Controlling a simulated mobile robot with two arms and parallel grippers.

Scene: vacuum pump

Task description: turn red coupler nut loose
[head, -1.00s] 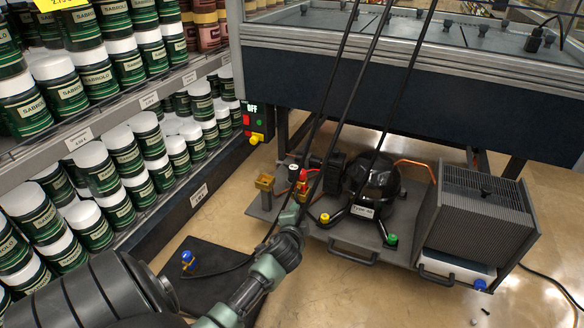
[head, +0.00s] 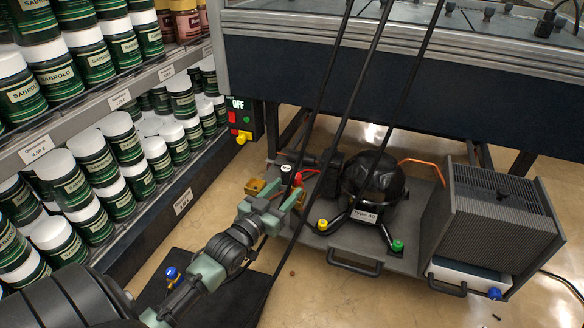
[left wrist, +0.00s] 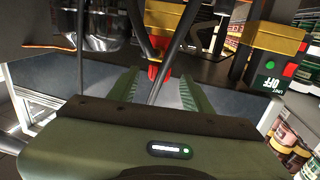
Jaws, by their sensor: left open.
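The red coupler nut (head: 298,180) is a small red fitting at the left end of the vacuum pump (head: 372,185), by a white-faced gauge (head: 287,169). It is partly covered by my fingers in the head view. My left gripper (head: 280,191) is open, with its green fingertips right at the fittings. In the left wrist view a red part (left wrist: 155,72), apparently the nut, shows between the far ends of the two open fingers (left wrist: 158,88). I cannot tell whether either finger touches it. My right gripper is not in view.
Brass-yellow blocks (head: 254,187) stand left of the nut. Black cables hang down in front of the pump. A finned grey box (head: 492,215) stands to the right. A switch box reading OFF (head: 238,118) and jar shelves (head: 100,110) are on the left. The bench (head: 400,100) overhangs behind.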

